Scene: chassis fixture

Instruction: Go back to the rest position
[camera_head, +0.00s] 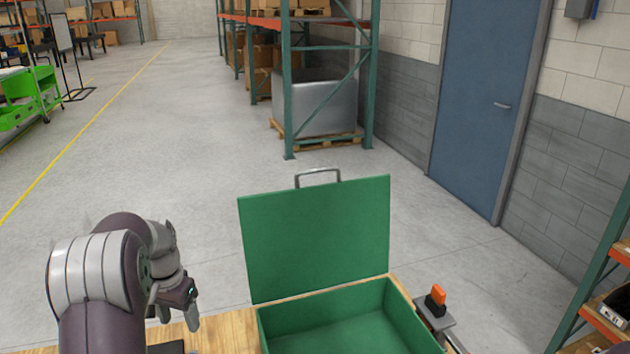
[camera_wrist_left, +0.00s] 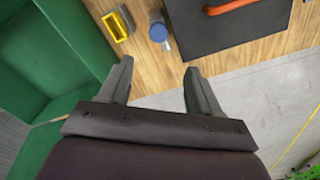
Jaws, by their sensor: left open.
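My left gripper (camera_head: 178,318) is at the lower left of the head view, over the wooden table's left part, beside the green box. In the left wrist view its two fingers (camera_wrist_left: 160,68) are spread apart with nothing between them. The green box (camera_head: 345,330) stands on the table with its lid (camera_head: 318,240) raised and a grey handle on top. The part of its inside that shows is empty. The box also shows at the left of the left wrist view (camera_wrist_left: 75,50). My right gripper is in neither view.
On the wooden table (camera_wrist_left: 160,75), a yellow frame-like piece (camera_wrist_left: 115,26), a blue-topped cylinder (camera_wrist_left: 160,32) and a dark case (camera_wrist_left: 215,32) with an orange handle lie beyond my left fingers. An orange-and-black part (camera_head: 437,298) stands on a grey bracket right of the box.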

